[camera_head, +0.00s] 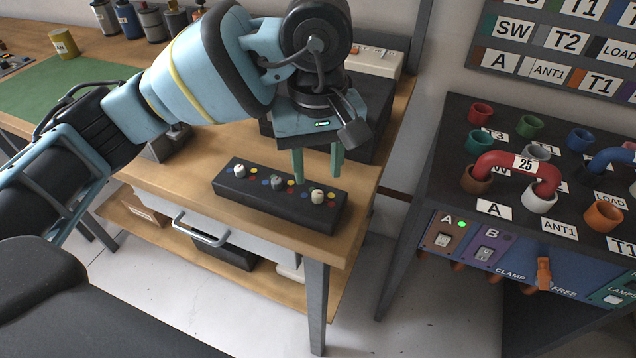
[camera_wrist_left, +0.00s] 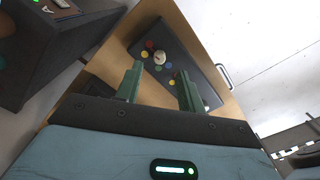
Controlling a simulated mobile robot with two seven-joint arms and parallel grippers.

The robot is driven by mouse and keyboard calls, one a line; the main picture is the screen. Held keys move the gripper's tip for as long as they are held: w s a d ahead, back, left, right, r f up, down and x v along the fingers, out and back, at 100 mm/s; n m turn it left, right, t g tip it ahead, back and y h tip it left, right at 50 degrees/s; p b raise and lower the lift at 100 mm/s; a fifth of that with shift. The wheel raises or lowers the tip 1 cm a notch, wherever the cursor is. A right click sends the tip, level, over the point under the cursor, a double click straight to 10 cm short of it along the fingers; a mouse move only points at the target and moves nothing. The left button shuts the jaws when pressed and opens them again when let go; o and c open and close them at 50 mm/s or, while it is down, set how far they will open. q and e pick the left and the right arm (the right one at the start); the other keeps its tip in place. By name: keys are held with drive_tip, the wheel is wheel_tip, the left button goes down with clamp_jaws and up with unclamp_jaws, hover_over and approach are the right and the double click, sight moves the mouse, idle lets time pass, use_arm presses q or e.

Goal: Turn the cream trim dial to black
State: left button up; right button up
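The dark control box (camera_head: 230,189) lies on the wooden bench with three dials in a row. The cream dial (camera_head: 317,196) is at its right end, ringed by coloured dots; where its pointer aims is too small to tell. A grey dial (camera_head: 277,182) is in the middle and a whitish dial (camera_head: 238,170) at the left. My left gripper (camera_head: 317,172) points down over the right half of the box, its green fingers apart with nothing between them. In the wrist view the cream dial (camera_wrist_left: 159,57) shows beyond the open fingertips (camera_wrist_left: 160,80), apart from them. My right gripper is not in view.
A dark rack (camera_head: 450,135) with coloured sockets and a red cable (camera_head: 515,163) stands to the right across a gap. A dark unit (camera_head: 365,115) stands behind my left gripper. A drawer handle (camera_head: 200,232) juts from the bench front. A green mat (camera_head: 75,85) lies far left.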

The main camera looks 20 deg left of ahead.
sight(318, 193)
use_arm(q)
drive_tip(key=shift+f, duration=2.45)
clamp_jaws()
